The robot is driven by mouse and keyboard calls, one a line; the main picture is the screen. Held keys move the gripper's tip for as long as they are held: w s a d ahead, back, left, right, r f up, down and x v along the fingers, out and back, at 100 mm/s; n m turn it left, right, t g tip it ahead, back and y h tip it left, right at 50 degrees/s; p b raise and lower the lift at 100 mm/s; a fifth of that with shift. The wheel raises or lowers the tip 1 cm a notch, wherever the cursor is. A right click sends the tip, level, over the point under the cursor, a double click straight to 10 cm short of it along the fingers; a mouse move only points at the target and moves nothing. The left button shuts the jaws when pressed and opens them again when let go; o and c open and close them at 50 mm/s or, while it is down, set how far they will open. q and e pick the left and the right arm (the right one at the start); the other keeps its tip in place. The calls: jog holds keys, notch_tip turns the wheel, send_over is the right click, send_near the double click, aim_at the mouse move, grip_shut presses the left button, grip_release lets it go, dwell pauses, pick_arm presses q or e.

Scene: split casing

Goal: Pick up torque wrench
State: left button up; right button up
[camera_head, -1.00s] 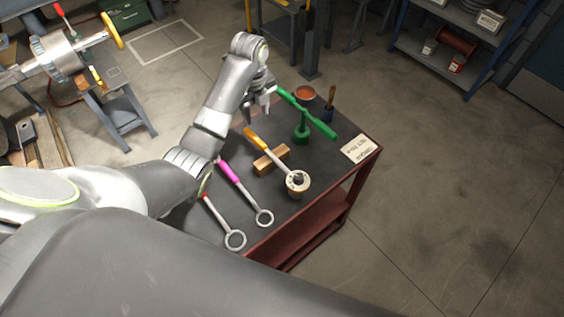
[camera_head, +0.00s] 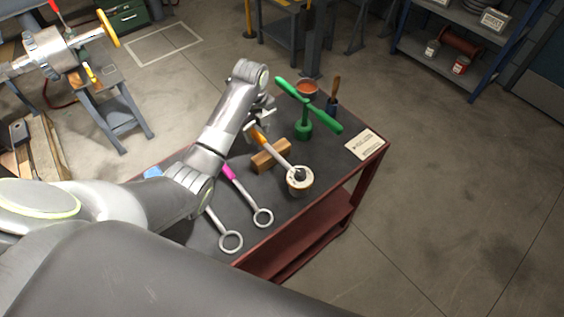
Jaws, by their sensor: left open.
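The torque wrench, by its look, is the tool with an orange handle and a silver shaft (camera_head: 278,151). It lies across a wooden block (camera_head: 267,160) on the dark top of the red cart (camera_head: 243,235). Its round head (camera_head: 300,177) is at the right, over a pale round support. My left gripper (camera_head: 257,124) is open at the far end of the orange handle and hides part of it. I cannot tell whether its fingers touch the handle. My right gripper is not in view.
A pink-handled ring wrench (camera_head: 248,196) and another ring wrench (camera_head: 224,230) lie nearer. A label card (camera_head: 366,145) lies at the right corner.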

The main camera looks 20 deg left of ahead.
aim_at(257, 141)
pick_arm(q)
jog(key=f, duration=0.3)
jog(key=f+p, duration=0.1)
jog(key=shift+w+a+f, duration=0.1)
jog(key=shift+a+f, duration=0.15)
jog(key=shift+f, duration=0.15)
jog(key=shift+c, duration=0.3)
jog(key=shift+r, duration=0.1)
grip_shut()
